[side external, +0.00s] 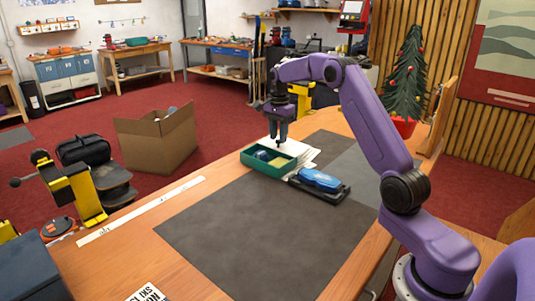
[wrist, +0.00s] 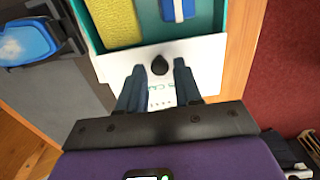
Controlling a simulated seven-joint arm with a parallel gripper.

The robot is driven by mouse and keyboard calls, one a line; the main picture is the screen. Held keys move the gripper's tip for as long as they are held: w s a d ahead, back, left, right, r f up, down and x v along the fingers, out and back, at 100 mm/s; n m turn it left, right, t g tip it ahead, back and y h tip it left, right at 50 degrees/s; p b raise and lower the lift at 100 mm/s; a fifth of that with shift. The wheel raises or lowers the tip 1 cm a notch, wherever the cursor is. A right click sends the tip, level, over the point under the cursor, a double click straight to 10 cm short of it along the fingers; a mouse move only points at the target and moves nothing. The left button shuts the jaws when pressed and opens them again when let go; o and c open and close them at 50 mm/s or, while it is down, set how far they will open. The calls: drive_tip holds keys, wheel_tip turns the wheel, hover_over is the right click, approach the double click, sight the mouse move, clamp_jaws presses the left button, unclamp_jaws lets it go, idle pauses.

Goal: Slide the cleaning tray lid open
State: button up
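The green cleaning tray (side external: 265,168) stands on the bench near its far edge. Its rim also shows at the top of the wrist view (wrist: 86,22). Inside are a yellow sponge (wrist: 106,22) and a blue-and-white item (wrist: 178,9). The white lid (wrist: 207,76) extends from the tray's near side in the wrist view, with the tray's contents uncovered. A black knob (wrist: 159,65) stands on the lid. My gripper (wrist: 159,68) is open, its fingers on either side of the knob with gaps showing. In the side view my gripper (side external: 278,145) points down at the tray's far side.
A blue object on a black holder (side external: 320,181) lies right beside the tray. A long white ruler (side external: 140,211) lies along the left edge.

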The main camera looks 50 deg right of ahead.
wheel_tip(320, 180, up, 9)
drive_tip(key=shift+f, duration=0.2)
idle(0.8)
